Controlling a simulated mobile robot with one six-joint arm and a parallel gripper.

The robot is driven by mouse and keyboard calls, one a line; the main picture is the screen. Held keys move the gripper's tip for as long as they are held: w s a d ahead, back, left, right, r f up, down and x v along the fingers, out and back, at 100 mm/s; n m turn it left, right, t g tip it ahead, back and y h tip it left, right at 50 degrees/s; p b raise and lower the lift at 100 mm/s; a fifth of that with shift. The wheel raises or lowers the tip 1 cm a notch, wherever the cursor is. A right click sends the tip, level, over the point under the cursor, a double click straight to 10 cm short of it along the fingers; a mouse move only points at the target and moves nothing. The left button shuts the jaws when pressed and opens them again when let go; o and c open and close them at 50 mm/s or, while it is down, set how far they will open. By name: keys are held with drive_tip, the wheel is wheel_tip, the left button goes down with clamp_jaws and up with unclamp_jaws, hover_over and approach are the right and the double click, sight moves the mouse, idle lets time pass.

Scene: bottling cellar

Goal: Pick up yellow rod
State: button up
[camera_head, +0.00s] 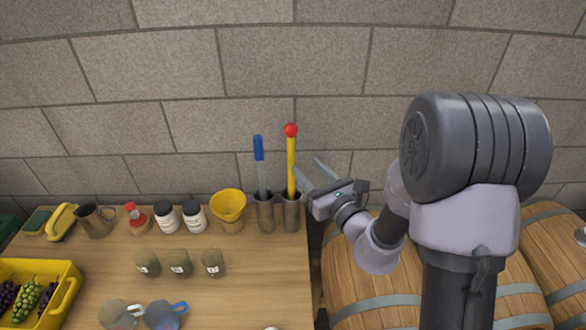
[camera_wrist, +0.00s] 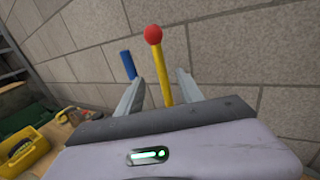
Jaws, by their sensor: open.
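The yellow rod (camera_head: 291,164) has a red ball on top and stands upright in a grey metal cylinder (camera_head: 291,213) near the table's right edge. My gripper (camera_head: 311,170) is open beside the rod, at its right in the head view. In the wrist view the yellow rod (camera_wrist: 161,72) shows between the two fingers of my gripper (camera_wrist: 156,85), seen beyond or between them; I cannot tell which. The rod's lower part is hidden there by the gripper body. No contact is visible.
A blue-handled rod (camera_head: 259,150) stands in a second cylinder (camera_head: 264,213) just left of it. A yellow funnel (camera_head: 229,205), jars (camera_head: 166,216) and a yellow crate (camera_head: 62,290) share the table (camera_head: 250,275). Wooden barrels (camera_head: 370,275) stand at right, a block wall (camera_head: 290,60) behind.

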sight(292, 152)
drive_tip(key=x, duration=0.6)
drive_tip(key=shift+w+a+f, duration=0.1)
drive_tip(key=shift+w+a, duration=0.2)
drive_tip(key=x, duration=0.5)
drive_tip(key=shift+w+b, duration=0.4)
clamp_jaws()
